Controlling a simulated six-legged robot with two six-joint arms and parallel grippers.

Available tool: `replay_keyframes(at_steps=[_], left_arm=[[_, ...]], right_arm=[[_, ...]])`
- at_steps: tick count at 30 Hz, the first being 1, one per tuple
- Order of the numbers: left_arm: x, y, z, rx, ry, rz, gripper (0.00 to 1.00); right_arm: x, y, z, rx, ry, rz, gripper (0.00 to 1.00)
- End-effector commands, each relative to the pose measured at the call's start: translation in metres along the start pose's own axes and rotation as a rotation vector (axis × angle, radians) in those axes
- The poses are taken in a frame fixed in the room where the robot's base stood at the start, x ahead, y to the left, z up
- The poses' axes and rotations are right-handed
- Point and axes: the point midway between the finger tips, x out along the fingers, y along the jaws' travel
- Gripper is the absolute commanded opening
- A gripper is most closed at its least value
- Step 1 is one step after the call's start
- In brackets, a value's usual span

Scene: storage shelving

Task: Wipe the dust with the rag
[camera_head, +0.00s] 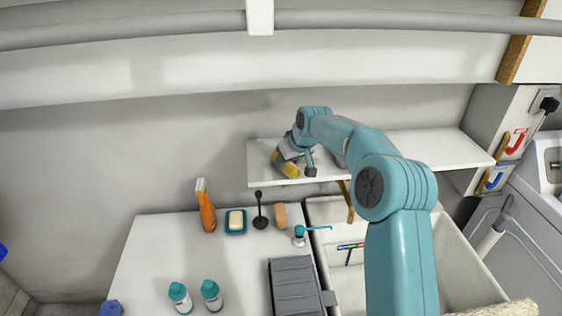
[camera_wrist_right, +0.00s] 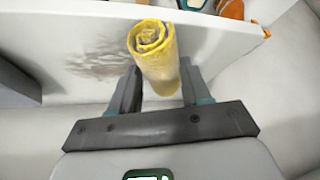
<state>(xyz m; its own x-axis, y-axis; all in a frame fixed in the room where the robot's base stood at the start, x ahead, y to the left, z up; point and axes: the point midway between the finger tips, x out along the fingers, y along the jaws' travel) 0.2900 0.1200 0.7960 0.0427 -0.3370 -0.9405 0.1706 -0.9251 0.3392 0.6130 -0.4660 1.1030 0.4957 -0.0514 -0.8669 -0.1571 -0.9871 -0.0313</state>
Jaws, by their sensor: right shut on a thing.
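The rag is a rolled yellow cloth (camera_head: 285,168), held in my right gripper (camera_head: 292,158) at the left part of the white wall shelf (camera_head: 420,147). In the right wrist view the rag (camera_wrist_right: 157,65) stands between the two fingers of the gripper (camera_wrist_right: 161,78), its spiral end towards the shelf. In the head view my arm hides part of the shelf, and the dust is not clear there. My left gripper is out of view.
Below the shelf is a white counter (camera_head: 150,255) with an orange spray bottle (camera_head: 207,215), a soap dish (camera_head: 236,230), a black plunger-like tool (camera_head: 260,215) and two white bottles with teal caps (camera_head: 210,294). A sink basin (camera_head: 455,262) is right of it. The shelf's right part is bare.

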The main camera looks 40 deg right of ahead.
Motion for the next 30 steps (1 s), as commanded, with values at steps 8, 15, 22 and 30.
replay_keyframes(at_steps=[8,15,22,30], left_arm=[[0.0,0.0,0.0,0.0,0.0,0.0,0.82],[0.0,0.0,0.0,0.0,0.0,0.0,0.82],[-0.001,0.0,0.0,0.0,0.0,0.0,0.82],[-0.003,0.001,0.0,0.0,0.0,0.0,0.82]], right_arm=[[-0.003,0.016,0.007,0.002,-0.004,0.002,0.23],[-0.006,0.034,0.013,0.001,-0.006,0.0,0.23],[-0.009,0.043,0.017,0.002,-0.007,0.001,0.23],[-0.015,0.066,0.024,0.002,-0.006,0.001,0.23]])
